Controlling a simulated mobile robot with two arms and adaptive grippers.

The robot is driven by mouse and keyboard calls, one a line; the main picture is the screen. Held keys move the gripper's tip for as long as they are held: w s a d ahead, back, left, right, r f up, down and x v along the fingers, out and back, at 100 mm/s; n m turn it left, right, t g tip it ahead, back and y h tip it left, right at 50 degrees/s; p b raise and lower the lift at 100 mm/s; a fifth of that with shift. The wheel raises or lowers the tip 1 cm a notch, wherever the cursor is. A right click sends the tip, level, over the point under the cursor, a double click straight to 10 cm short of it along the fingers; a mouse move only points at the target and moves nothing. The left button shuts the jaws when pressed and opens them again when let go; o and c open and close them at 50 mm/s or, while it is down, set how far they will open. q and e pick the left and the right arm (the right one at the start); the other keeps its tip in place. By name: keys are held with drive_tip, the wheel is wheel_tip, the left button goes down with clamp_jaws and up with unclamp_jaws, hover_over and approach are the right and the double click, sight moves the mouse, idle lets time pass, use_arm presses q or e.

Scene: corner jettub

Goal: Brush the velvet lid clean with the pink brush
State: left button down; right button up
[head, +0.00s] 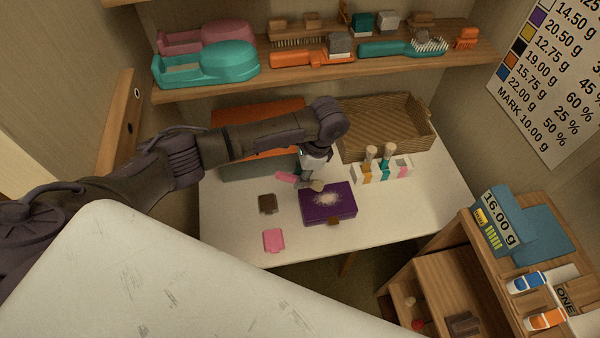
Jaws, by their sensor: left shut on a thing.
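A purple velvet lid (343,206) lies on the white table, with a pale dusty patch (327,198) on its top. My left gripper (308,178) is above the lid's back left edge, shut on the pink brush (287,177). The brush's pink handle sticks out to the left, and its pale head is at the lid's back left part, by the dust. I cannot tell whether the bristles touch the velvet. My right gripper is not in view.
A dark brown block (267,204) and a pink piece (273,240) lie left of the lid. A rack with brushes (383,172) and a wicker tray (385,122) stand behind it. A shelf with brushes (315,75) hangs above. The table's front right is clear.

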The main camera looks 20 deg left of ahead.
use_arm(q)
wheel_tip(320, 180, down, 4)
drive_tip(key=shift+r+b, duration=0.1)
drive_tip(key=shift+b, duration=0.8)
drive_tip(key=shift+f+b, duration=0.4)
drive_tip(key=shift+f, duration=0.55)
drive_tip(key=shift+f, duration=0.85)
drive_tip(key=shift+d, duration=0.1)
